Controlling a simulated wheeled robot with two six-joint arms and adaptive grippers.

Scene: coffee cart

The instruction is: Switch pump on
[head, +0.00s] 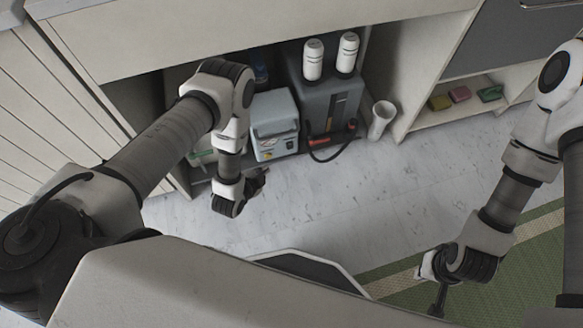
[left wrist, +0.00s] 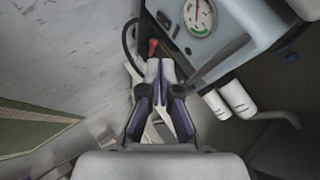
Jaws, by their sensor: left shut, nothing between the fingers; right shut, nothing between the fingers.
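The pump, a pale grey-blue box (head: 274,112), stands on the low shelf under the counter. Its front carries small controls (head: 290,143), too small to read, so I cannot tell the switch's state. In the left wrist view its front shows close, with a round white gauge (left wrist: 199,16). My left gripper (head: 262,174) is shut and empty, in front of and below the pump, apart from it in the head view. Its closed fingers (left wrist: 159,66) also show in the left wrist view. My right gripper (head: 438,305) is shut and empty over the floor at the lower right, far from the pump.
A dark grey tank (head: 322,98) with two white cylinders (head: 313,60) stands right of the pump. A red-handled black hose (head: 332,140) hangs at its front. A white cup (head: 381,118) stands farther right. Coloured sponges (head: 460,94) lie on a shelf. The floor ahead is clear.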

